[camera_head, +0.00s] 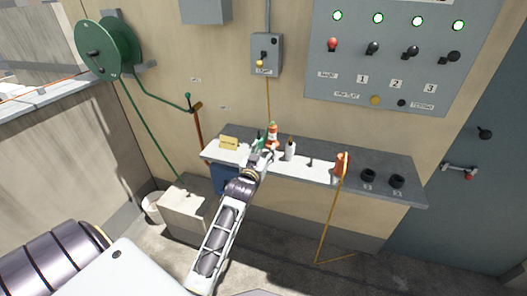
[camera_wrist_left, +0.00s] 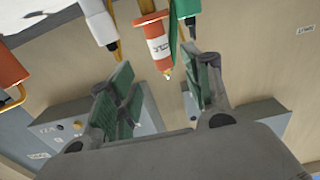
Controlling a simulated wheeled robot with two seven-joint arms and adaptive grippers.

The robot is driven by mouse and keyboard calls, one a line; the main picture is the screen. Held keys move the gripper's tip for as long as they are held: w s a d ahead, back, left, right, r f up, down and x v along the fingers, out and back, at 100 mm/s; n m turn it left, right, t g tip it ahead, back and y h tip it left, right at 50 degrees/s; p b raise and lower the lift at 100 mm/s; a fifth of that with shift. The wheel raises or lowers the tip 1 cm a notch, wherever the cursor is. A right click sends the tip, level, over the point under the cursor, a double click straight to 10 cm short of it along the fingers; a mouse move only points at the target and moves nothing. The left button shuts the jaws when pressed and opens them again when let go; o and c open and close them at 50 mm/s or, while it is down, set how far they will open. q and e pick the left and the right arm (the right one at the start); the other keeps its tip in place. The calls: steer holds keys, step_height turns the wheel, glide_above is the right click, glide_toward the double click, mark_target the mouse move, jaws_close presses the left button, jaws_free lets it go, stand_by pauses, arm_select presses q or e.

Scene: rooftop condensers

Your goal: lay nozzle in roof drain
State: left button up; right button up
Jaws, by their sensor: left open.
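My left gripper (camera_head: 262,150) is at the back of the narrow wall shelf, its jaws open and empty. In the left wrist view the two green-padded fingers stand apart (camera_wrist_left: 160,88). An orange-and-white bottle (camera_head: 273,136) is just beyond them; it also shows in the wrist view (camera_wrist_left: 158,45), with a green item (camera_wrist_left: 178,30) beside it. A green hose runs from the reel (camera_head: 105,48) to a wall hook with a brown rod (camera_head: 198,122); another length drops to a pale box (camera_head: 184,213) on the floor. I cannot clearly tell a nozzle or a roof drain.
The shelf (camera_head: 410,188) also holds a white bottle (camera_head: 290,150), a yellow sign (camera_head: 229,143), an orange item (camera_head: 341,163) with a yellow cord, and two black rings (camera_head: 368,175). A control panel (camera_head: 385,55) is above. A white bucket (camera_head: 151,207) stands by the box.

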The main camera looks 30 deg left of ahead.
arm_select(q)
steer(key=shift+f, duration=0.1)
stand_by(0.6)
steer(key=s+d+f+m+g+h, duration=0.15)
steer(key=d+f, duration=0.25)
steer(key=f, duration=0.7)
steer(key=s+d+f+m+g+h, duration=0.15)
steer(key=d+f, duration=0.35)
steer(key=f, duration=0.5)
steer(key=s+d+f+m+g+h, duration=0.1)
steer(key=s+d+f+g+h, duration=0.2)
steer(key=f, duration=0.8)
steer(key=s+d+f+g+y, duration=0.1)
steer(key=s+f+g, duration=0.1)
steer(key=s+f, duration=0.75)
steer(key=s+d+f+g, duration=0.15)
steer(key=s+f, duration=0.45)
steer(key=f, duration=0.6)
steer(key=s+a+f+g, duration=0.1)
steer(key=s+f, duration=0.4)
steer(key=s, duration=0.6)
steer(key=s+a+f+m+g, duration=0.1)
steer(key=s+f, duration=0.4)
steer(key=s, duration=0.5)
steer(key=s+a+f+g, duration=0.3)
steer(key=s+f, duration=0.3)
steer(key=s, duration=0.5)
steer(key=shift+s+g+y, duration=0.35)
steer(key=shift+g+y, duration=0.05)
steer(key=shift+g, duration=0.45)
